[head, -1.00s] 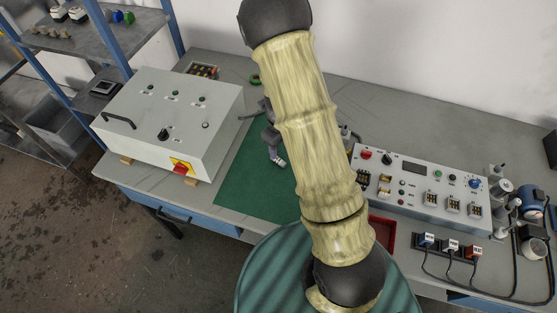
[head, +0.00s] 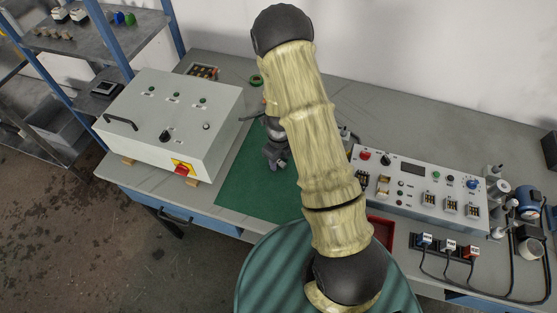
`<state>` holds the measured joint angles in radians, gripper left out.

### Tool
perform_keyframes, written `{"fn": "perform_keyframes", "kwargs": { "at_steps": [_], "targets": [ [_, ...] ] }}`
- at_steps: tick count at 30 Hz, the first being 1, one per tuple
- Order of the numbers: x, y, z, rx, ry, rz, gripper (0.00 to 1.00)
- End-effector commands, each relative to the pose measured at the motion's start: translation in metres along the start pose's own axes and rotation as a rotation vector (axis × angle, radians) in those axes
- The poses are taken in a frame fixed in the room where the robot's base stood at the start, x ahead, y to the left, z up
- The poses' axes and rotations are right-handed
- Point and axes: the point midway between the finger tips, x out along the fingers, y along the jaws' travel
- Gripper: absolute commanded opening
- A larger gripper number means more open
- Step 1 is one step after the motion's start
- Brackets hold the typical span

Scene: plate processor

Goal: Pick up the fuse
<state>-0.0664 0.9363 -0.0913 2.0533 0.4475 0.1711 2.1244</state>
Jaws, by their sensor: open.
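My gripper (head: 275,163) shows just left of my arm, above the green mat (head: 240,190). It points down, and its dark jaws are small and partly hidden by the arm. It is open. I cannot make out the fuse for certain. A small bluish-grey spot shows at the fingertips, but it is too small to tell whether it is part of the gripper or a fuse. The arm covers the right part of the mat.
A grey control box (head: 172,120) with a red switch stands left of the mat. A control panel (head: 420,190) is at the right, with a red tray (head: 381,231) in front of it. A green ring (head: 255,80) lies behind.

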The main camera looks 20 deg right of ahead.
Motion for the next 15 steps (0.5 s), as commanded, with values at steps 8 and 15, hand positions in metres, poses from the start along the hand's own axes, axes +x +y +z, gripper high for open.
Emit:
{"fn": "perform_keyframes", "kwargs": {
  "at_steps": [8,15],
  "targets": [
    [0.0007,-0.0002,0.0001,0.000,0.000,0.000,0.45],
    [0.0006,-0.0001,0.0001,0.000,0.000,-0.001,0.45]
  ]
}}
